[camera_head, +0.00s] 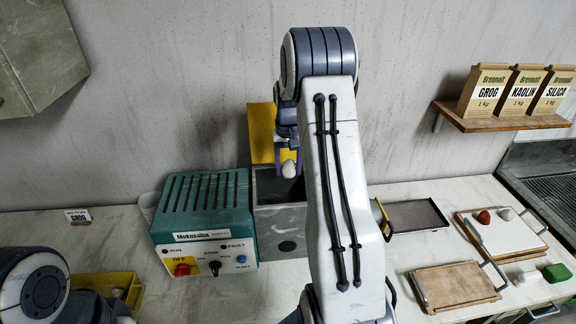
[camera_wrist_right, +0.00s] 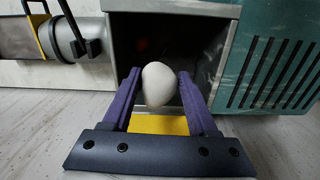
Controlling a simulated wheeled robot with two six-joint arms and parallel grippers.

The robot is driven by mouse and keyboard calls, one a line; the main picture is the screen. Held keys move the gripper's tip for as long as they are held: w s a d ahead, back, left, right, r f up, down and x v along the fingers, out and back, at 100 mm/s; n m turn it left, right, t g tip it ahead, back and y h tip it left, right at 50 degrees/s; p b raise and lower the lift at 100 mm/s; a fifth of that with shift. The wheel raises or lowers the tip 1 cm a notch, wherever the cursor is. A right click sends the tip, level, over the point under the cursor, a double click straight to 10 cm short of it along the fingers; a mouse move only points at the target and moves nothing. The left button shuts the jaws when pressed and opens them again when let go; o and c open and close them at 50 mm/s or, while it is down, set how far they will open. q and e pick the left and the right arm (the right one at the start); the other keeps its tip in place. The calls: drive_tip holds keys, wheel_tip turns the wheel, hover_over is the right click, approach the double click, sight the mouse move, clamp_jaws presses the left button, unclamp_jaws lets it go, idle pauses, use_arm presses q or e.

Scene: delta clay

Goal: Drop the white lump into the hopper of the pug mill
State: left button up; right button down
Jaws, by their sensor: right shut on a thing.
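The white lump (camera_head: 289,169) is a smooth egg-like piece, held between the purple fingers of my right gripper (camera_head: 287,160). In the right wrist view the lump (camera_wrist_right: 160,86) sits between both fingertips (camera_wrist_right: 158,88), touched on each side. The pug mill is a teal box (camera_head: 205,200) with a grey square hopper (camera_head: 280,222) on its right side. The lump appears over the open hopper mouth; in the wrist view the grey hopper (camera_wrist_right: 225,9) opens behind it. The exact height above the rim is hard to tell. My left gripper is not in view.
A yellow guard (camera_head: 260,135) stands up behind the hopper. A dark tray (camera_head: 415,215) lies right of it. A wooden board (camera_head: 455,287) and a yellow bin (camera_head: 122,283) are nearer.

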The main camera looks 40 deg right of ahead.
sight(289, 167)
drive_tip(key=shift+c, duration=0.5)
unclamp_jaws()
drive_tip(key=shift+s, duration=0.1)
drive_tip(key=shift+r, duration=0.25)
wheel_tip(289, 167, up, 9)
drive_tip(key=shift+f+b, duration=0.15)
drive_tip(key=shift+b, duration=1.1)
drive_tip(key=shift+r, duration=0.65)
